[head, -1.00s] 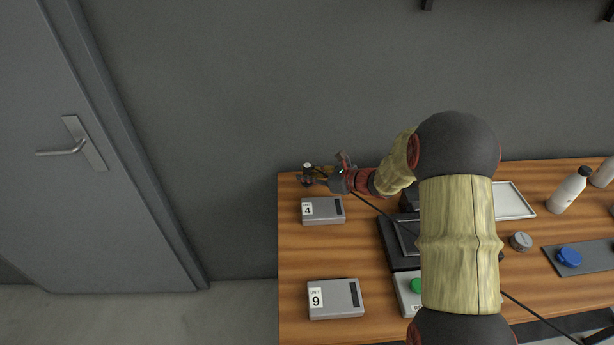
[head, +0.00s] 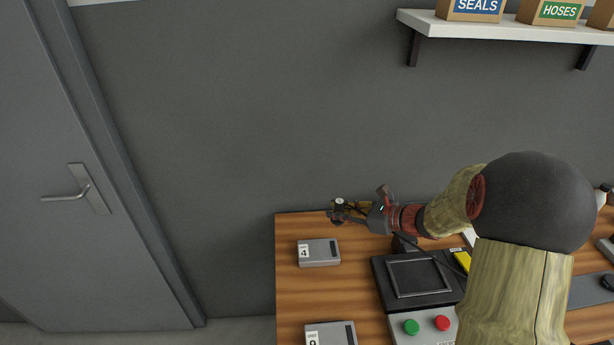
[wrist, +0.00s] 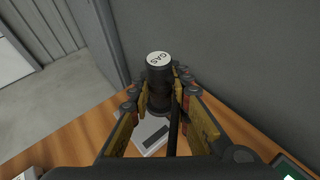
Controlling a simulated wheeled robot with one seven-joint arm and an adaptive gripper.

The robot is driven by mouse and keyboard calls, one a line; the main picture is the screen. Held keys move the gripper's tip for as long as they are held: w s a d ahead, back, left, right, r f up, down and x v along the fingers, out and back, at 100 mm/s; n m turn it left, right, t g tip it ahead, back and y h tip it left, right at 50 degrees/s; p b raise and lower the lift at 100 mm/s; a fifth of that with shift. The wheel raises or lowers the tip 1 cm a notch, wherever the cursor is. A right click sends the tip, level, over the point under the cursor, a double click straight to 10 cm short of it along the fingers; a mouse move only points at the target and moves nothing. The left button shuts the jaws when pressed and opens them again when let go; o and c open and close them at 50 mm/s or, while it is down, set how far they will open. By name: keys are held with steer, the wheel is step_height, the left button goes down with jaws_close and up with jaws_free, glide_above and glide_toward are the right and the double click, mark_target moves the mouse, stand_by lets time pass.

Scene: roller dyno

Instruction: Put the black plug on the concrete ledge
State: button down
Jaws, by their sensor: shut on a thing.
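My gripper (head: 340,212) is shut on the black plug, which shows in the wrist view (wrist: 158,77) as a black cylinder with a white end marked GAS. The plug is held upright between the fingers (wrist: 160,95), above the wooden table. A dark cable runs from it back between the fingers. In the head view the plug is small and partly hidden by the fingers. I cannot make out a concrete ledge in either view.
A grey box marked 4 (head: 319,253) lies below the gripper; another box (head: 331,335) lies nearer. A dark framed panel (head: 418,277) and a green-and-red button box (head: 425,327) stand right. A wall shelf (head: 500,28) holds cartons. The grey wall is close behind.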

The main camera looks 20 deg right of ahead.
steer(key=shift+s+d, duration=0.1)
steer(key=shift+d, duration=0.1)
steer(key=w+d+m+t+h, duration=0.2)
steer(key=w+d+m+h, duration=0.1)
steer(key=d, duration=0.1)
steer(key=a+f+m+h, duration=0.1)
steer(key=a+f, duration=0.1)
steer(key=a, duration=1.1)
steer(key=shift+m+h, duration=0.3)
steer(key=shift+h, duration=0.1)
